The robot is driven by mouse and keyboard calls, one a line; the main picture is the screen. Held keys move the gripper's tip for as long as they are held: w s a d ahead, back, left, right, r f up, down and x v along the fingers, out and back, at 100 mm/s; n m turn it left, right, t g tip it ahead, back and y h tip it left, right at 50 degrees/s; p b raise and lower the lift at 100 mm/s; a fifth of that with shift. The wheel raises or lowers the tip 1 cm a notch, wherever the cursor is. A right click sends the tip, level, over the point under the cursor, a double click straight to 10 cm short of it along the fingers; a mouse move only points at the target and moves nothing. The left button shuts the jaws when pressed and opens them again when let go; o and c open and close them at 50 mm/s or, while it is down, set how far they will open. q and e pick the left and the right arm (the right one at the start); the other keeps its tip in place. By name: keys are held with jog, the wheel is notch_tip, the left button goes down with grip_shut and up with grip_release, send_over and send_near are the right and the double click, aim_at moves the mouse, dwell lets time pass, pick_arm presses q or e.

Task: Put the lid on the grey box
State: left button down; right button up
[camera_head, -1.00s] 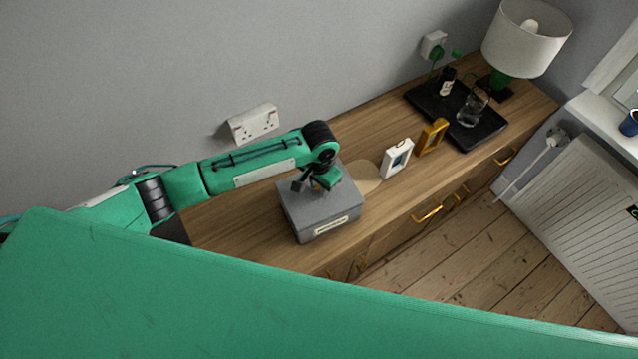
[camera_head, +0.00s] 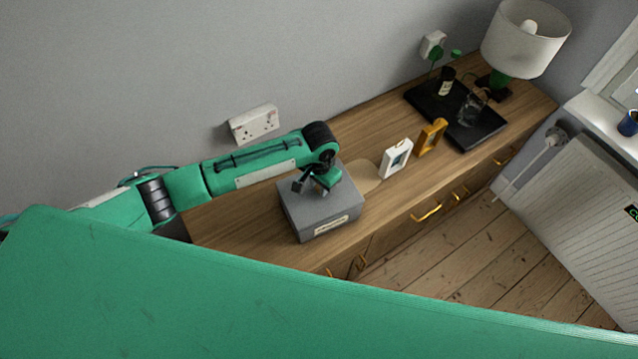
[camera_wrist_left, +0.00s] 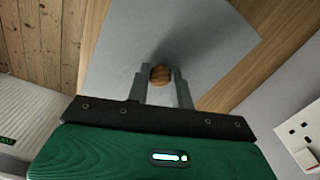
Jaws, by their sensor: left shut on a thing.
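The grey box (camera_head: 332,227), with a pale label on its front, stands on the wooden sideboard. The flat grey lid (camera_head: 345,204) lies over the top of the box, roughly in line with its edges. I cannot tell whether it sits fully down. My left gripper (camera_head: 312,186) is above the lid, pointing down. In the left wrist view, the fingers of my left gripper (camera_wrist_left: 161,83) are shut on the lid's round brown knob (camera_wrist_left: 160,73), and the lid (camera_wrist_left: 125,45) fills the middle. My right gripper is not in view.
A pale round mat (camera_head: 361,175) lies just behind the box. A white frame (camera_head: 396,158) and an ochre frame (camera_head: 431,137) stand beyond it. A black tray (camera_head: 480,136) with a glass and bottle, and a lamp (camera_head: 527,40), are farther right. A wall socket (camera_head: 254,124) is behind.

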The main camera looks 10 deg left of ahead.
pick_arm(q)
jog(key=shift+f, duration=0.35)
dwell(0.6)
jog(key=c, duration=0.7)
grip_release()
jog(key=shift+o, duration=0.2)
jog(key=shift+r+p, duration=1.25)
jog(key=shift+p, duration=0.05)
jog(key=shift+r, duration=2.25)
jog(key=shift+s, duration=0.1)
